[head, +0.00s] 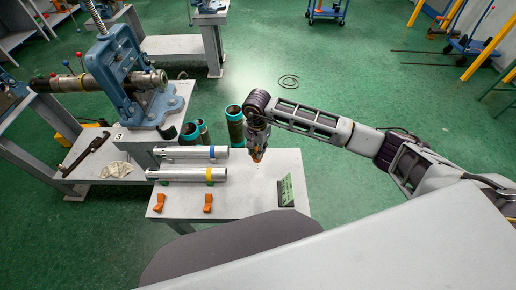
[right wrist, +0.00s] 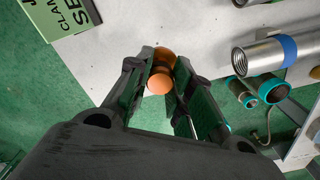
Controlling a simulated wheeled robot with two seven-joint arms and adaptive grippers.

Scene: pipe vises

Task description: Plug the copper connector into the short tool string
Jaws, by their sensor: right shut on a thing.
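My right gripper (head: 257,155) points down above the right part of the white table. In the right wrist view my right gripper (right wrist: 161,66) is shut on the copper connector (right wrist: 160,83), a small rounded orange-brown piece between its fingers. A dark pipe-like string with a metal end (head: 146,79) lies clamped in the blue vise (head: 118,62) at the left. Two silver cylinders lie on the table, one with a blue band (head: 190,152) and one with a yellow band (head: 187,174). I cannot tell for sure which piece is the short tool string. My left gripper is out of view.
A green sign (head: 286,190) stands at the table's right edge. Two orange pieces (head: 158,203) (head: 208,202) lie at the front of the white table (head: 240,196). Dark pipes with teal ends (head: 235,125) stand behind it. The tabletop below my right gripper is clear.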

